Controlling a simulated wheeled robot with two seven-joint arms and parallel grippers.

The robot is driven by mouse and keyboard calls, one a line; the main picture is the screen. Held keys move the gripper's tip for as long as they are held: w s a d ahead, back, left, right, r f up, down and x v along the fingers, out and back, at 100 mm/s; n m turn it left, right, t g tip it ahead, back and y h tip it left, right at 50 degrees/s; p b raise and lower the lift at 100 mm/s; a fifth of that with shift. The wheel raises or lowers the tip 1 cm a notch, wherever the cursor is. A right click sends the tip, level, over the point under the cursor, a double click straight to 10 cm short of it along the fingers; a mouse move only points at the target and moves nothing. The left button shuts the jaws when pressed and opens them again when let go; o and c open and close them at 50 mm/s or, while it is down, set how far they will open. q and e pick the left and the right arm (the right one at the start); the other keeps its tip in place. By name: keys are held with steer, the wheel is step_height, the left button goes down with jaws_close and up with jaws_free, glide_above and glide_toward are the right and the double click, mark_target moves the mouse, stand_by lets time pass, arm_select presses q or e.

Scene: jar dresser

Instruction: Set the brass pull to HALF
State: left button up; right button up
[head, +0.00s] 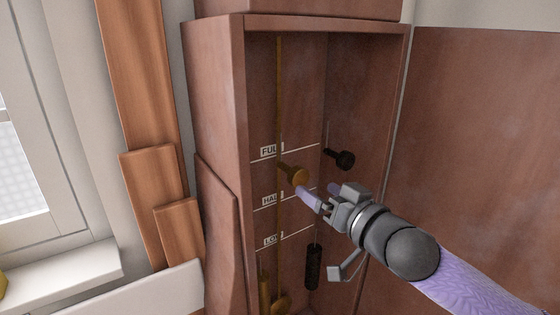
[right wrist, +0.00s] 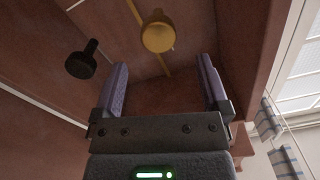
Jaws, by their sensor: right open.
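The brass pull (head: 294,175) is a round knob on a vertical brass rod (head: 279,90) inside the brown open cabinet. Its stem meets the rod a little below the FULL line (head: 300,149) and above the HALF line (head: 301,194). My right gripper (head: 322,194) is open and empty, with purple finger pads, just below and right of the pull. In the right wrist view the pull (right wrist: 158,33) shows beyond the gap between the fingers, apart from them. My left gripper is not in view.
A black knob (head: 341,159) sits right of the pull, with a dark hanging cylinder (head: 313,265) lower down. The LOW label (head: 272,240) is below HALF. More brass parts (head: 265,292) are at the cabinet's bottom. Wooden boards (head: 150,200) stand left.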

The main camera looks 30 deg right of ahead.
mark_target(302, 179)
steer(key=w, duration=0.2)
steer(key=w+p, duration=0.1)
steer(key=w, duration=0.2)
steer(key=w+p, duration=0.1)
steer(key=w, duration=0.2)
steer(key=shift+a, duration=0.25)
steer(key=shift+w+f, duration=0.1)
steer(key=shift+w, duration=0.3)
jaws_close()
